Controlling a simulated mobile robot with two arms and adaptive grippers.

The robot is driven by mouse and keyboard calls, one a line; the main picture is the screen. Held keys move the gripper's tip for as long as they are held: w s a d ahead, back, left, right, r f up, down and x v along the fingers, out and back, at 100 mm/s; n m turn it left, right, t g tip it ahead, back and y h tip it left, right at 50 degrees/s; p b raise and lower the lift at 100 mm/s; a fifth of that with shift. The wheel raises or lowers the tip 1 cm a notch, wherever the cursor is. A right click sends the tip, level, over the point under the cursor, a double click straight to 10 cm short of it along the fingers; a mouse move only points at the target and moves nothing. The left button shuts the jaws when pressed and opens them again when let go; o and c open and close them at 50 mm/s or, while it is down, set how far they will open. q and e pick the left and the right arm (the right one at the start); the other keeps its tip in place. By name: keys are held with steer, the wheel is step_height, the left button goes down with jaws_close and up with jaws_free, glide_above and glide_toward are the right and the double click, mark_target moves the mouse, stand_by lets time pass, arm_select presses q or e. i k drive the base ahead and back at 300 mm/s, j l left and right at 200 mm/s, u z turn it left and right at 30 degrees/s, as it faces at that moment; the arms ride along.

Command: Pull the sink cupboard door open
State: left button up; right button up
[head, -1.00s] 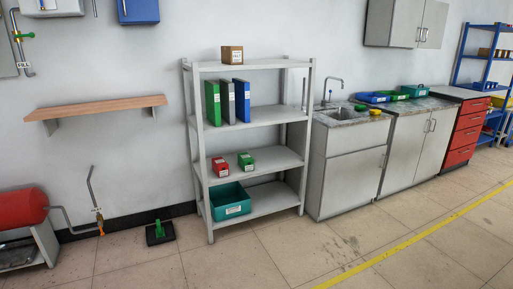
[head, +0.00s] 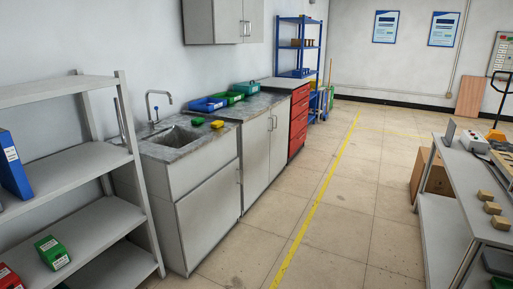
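The sink cupboard (head: 207,170) stands left of centre in the head view, just beyond the grey shelf unit. Its light grey door (head: 210,219) is shut, below a plain upper panel. The sink basin (head: 178,138) and tap (head: 154,105) are in the worktop above. Neither of my grippers is in view.
A grey shelf unit (head: 130,152) stands at the near left. A double-door cupboard (head: 258,150) and red drawers (head: 299,119) continue the row. A workbench (head: 455,185) stands at right. The floor between, with a yellow line (head: 318,200), is clear.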

mark_target(206, 213)
steer(key=i+l, duration=0.15)
steer(key=i, duration=0.35)
steer(key=i+l, duration=0.15)
steer(key=i, duration=0.4)
steer(key=i+l, duration=0.15)
steer(key=i, duration=0.35)
